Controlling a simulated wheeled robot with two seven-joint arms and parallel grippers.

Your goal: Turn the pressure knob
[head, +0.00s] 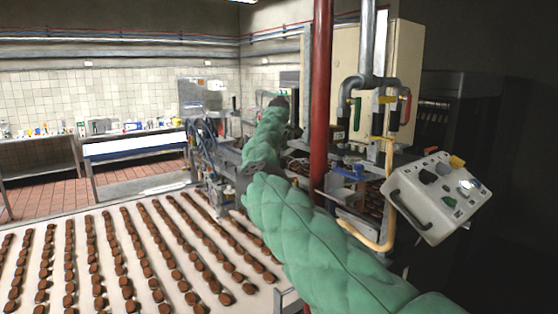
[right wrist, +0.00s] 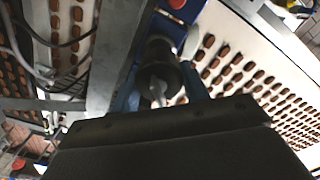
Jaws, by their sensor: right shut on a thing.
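My right arm, in a green padded sleeve, comes in from the lower right of the head view and reaches to the machine at the centre; its dark end (head: 278,103) is small there, and the fingers cannot be made out. In the right wrist view, my right gripper (right wrist: 158,92) is shut on a dark round knob (right wrist: 158,55), which I take to be the pressure knob. The gripper's black body fills the bottom of that view and hides part of the contact. How far the knob is turned cannot be told. My left gripper is not in view.
A red vertical pipe (head: 321,90) stands right beside my arm. A tilted control box (head: 425,205) with several buttons is at the right. A white conveyor (head: 110,260) carries rows of brown biscuits at the lower left. A red part (right wrist: 178,4) is near the knob.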

